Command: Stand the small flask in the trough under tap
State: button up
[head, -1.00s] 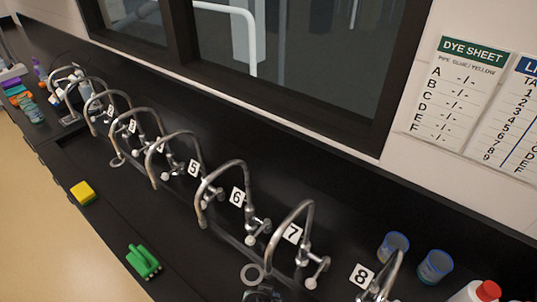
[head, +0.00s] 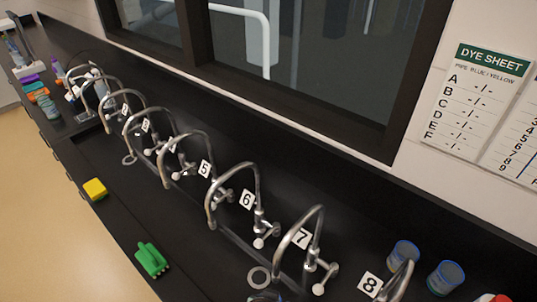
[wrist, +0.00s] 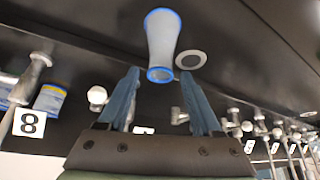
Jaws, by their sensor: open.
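The small flask (wrist: 163,42), pale grey-blue with a blue rim, shows in the wrist view just beyond my fingertips, beside a grey ring (wrist: 190,60) on the black trough surface. My gripper (wrist: 160,74) is open, its two blue fingers apart with nothing clearly held between them. I cannot tell whether the flask's base rests flat. In the head view a matching ring (head: 259,277) lies in front of tap 7 (head: 301,246). Something with a bluish rim is cut off at the bottom edge there, too little to identify.
Two blue-rimmed cups (head: 403,254) (head: 446,277) stand by tap 8 (head: 398,283). Curved metal taps (head: 233,195) line the trough. A dye sheet (head: 481,98) hangs on the wall.

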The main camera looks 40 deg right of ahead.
jog(key=v, duration=0.8)
jog(key=shift+a+r+b, duration=0.15)
jog(key=shift+r+b, duration=0.2)
jog(key=shift+s, duration=0.1)
jog(key=w+a+r+n+t, duration=0.25)
jog(key=w+r+t, duration=0.45)
jog(key=w+r, duration=0.9)
jog(key=w+a+r+n+t, duration=0.1)
jog(key=a+r+n+t, duration=0.15)
jog(key=r, duration=0.55)
jog(key=w+a+r+n+t, duration=0.1)
jog(key=w+a+r+t, duration=0.15)
jog(key=r, duration=0.65)
jog(key=s+a+r+n+t+y, duration=0.1)
jog(key=s+a+r+n+t, duration=0.1)
jog(key=r, duration=0.8)
jog(key=s+a+r+n+t+y, duration=0.2)
jog(key=s+a+r+t, duration=0.3)
jog(key=r, duration=0.5)
jog(key=s+a+r+n+t+y, duration=0.2)
jog(key=s+a+r+t, duration=0.2)
jog(key=r, duration=0.7)
jog(key=shift+s+n+t, duration=0.3)
jog(key=shift+s+t, duration=0.1)
jog(key=shift+t, duration=0.4)
